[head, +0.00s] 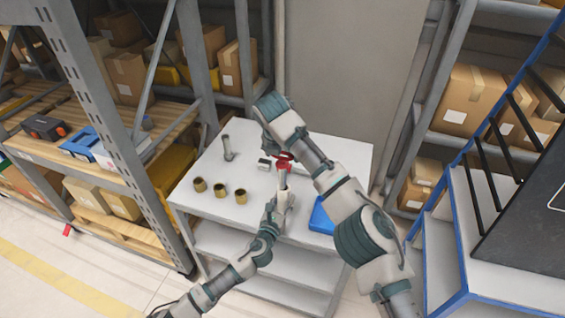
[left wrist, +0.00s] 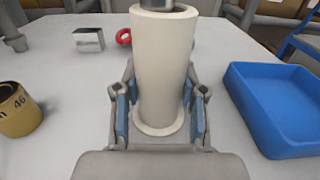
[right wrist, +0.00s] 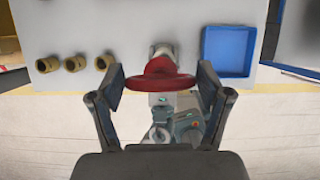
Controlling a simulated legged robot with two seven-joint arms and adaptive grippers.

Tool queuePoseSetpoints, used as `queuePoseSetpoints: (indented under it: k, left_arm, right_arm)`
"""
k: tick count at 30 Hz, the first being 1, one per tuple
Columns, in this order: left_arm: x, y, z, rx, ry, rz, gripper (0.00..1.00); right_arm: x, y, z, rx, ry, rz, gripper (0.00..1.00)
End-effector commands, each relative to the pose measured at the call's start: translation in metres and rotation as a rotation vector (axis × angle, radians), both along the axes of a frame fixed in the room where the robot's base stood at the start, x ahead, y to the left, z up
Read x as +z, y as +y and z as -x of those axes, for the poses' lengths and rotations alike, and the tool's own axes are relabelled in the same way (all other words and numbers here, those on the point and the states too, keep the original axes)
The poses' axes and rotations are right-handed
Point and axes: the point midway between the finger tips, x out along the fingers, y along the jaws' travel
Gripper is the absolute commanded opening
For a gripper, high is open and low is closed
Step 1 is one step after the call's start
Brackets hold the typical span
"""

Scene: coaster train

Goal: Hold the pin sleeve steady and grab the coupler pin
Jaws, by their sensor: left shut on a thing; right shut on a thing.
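The pin sleeve (left wrist: 160,70) is a white upright cylinder with a flared foot, standing on the white table. My left gripper (left wrist: 158,115) is shut around its lower part; in the head view the left gripper (head: 283,192) is below the red handle. Dark metal of the coupler pin (left wrist: 158,5) shows at the sleeve's top. The pin's red handle (right wrist: 160,76) lies between the fingers of my right gripper (right wrist: 161,83), which is shut on it above the sleeve. The pin's shaft inside the sleeve is hidden.
Several items share the table (head: 205,222): brass cups (head: 220,191) at left, a grey upright post (head: 228,148), a small metal block (left wrist: 88,40) and a red ring (left wrist: 124,36) behind the sleeve. A blue tray (left wrist: 275,105) sits at right. Shelves stand around.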

Motion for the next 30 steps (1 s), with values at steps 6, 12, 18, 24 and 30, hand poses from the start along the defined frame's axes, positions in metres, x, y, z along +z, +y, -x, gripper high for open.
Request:
queuePoseSetpoints:
  k: [6,12,18,24,30]
  left_arm:
    - [-0.001,0.000,0.000,-0.001,0.002,0.000,0.03]
    - [-0.001,0.000,0.000,0.000,0.002,0.000,0.70]
    - [0.000,0.000,0.000,0.000,0.001,0.001,0.70]
    - [-0.001,0.004,0.011,-0.001,0.000,0.000,0.70]
    - [-0.002,0.019,0.050,-0.002,0.003,0.001,0.70]
  right_arm:
    - [0.002,0.000,0.000,0.000,-0.001,0.000,0.07]
    - [0.001,0.000,0.000,0.000,-0.001,0.000,0.07]
    - [0.001,0.000,0.000,0.000,-0.001,0.001,0.07]
    - [0.001,0.000,0.000,0.000,-0.001,0.001,0.07]
    - [0.001,0.000,0.000,0.000,-0.001,0.001,0.07]
